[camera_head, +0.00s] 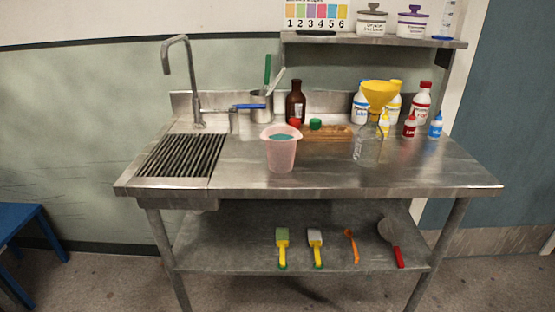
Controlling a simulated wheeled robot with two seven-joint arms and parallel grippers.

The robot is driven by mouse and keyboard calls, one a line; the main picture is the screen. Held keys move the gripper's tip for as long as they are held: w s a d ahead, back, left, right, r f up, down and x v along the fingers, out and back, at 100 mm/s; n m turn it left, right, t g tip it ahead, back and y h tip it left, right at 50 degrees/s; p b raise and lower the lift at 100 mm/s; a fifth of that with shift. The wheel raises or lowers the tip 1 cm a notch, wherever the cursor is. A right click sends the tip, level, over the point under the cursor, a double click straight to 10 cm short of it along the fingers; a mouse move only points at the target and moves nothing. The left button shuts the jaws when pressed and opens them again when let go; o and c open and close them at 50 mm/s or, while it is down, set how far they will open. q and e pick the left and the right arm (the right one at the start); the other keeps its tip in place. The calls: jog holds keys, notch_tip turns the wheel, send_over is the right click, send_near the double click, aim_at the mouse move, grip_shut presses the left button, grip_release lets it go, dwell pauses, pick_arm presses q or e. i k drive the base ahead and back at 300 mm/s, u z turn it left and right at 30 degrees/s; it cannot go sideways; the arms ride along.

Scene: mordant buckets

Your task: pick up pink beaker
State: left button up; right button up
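The pink beaker (281,155) stands upright on the steel table (320,181), near the middle and close to the front edge. It is translucent, with a wide rim, and something teal shows at its upper part; I cannot tell if that is inside or behind it. Neither of my grippers shows in the head view.
A clear bottle (367,148) with a yellow funnel (379,93) stands right of the beaker. Behind are a wooden rack (328,133), a brown bottle (295,101) and several small bottles. A drain grate (180,155) and tap (193,85) are left. The front right tabletop is clear.

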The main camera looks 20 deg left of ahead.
aim_at(281, 151)
jog(key=k, duration=0.4)
jog(key=u, duration=1.5)
jog(key=i, duration=1)
jog(key=z, duration=1.3)
